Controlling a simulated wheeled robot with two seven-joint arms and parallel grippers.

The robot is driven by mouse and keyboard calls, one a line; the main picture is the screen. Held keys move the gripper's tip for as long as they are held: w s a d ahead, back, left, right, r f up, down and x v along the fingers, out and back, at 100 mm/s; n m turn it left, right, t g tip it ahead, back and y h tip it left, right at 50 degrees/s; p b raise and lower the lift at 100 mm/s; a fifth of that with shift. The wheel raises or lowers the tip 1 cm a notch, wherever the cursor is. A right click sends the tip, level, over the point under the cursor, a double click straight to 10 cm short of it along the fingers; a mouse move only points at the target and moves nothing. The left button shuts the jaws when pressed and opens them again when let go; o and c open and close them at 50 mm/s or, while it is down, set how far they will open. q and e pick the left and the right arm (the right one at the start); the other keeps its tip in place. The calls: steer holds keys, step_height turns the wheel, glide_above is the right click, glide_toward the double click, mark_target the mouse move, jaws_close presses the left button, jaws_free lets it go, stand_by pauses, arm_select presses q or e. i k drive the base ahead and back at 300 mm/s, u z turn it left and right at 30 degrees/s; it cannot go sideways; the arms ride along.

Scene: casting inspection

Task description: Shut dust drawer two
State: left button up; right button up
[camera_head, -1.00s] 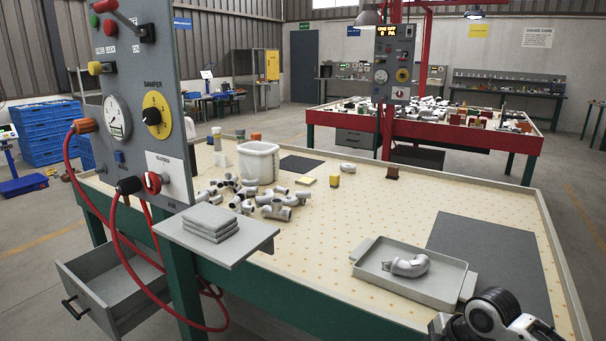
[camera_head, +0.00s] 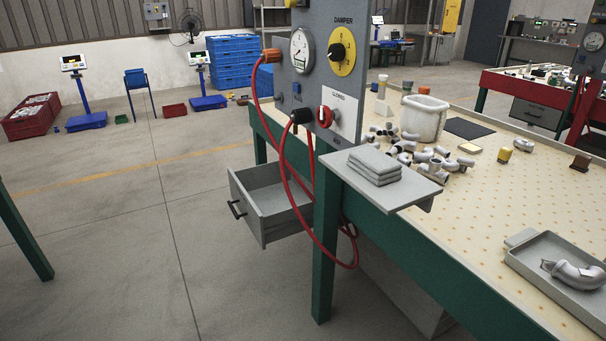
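An open grey drawer (camera_head: 268,222) juts out to the left from under the near table, below the control panel. Its black handle (camera_head: 237,208) is on the front face, which points left. The inside that shows looks empty. I cannot read a number on it. Red hoses hang down across its right side. A second grey drawer (camera_head: 536,115) sits under the far red table at the right and looks shut. Neither of my grippers shows in this view.
The control panel (camera_head: 318,75) stands above the drawer. A grey shelf (camera_head: 415,190) with folded cloths sticks out beside it. A green table leg (camera_head: 326,250) stands right of the drawer. The floor (camera_head: 120,250) left of the drawer is clear.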

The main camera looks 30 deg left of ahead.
mark_target(259, 193)
steer(key=u, duration=1.25)
steer(key=k, duration=0.2)
steer(key=u, duration=0.8)
steer(key=i, duration=1.5)
steer(key=z, duration=1.4)
steer(key=i, duration=0.6)
steer(key=z, duration=0.5)
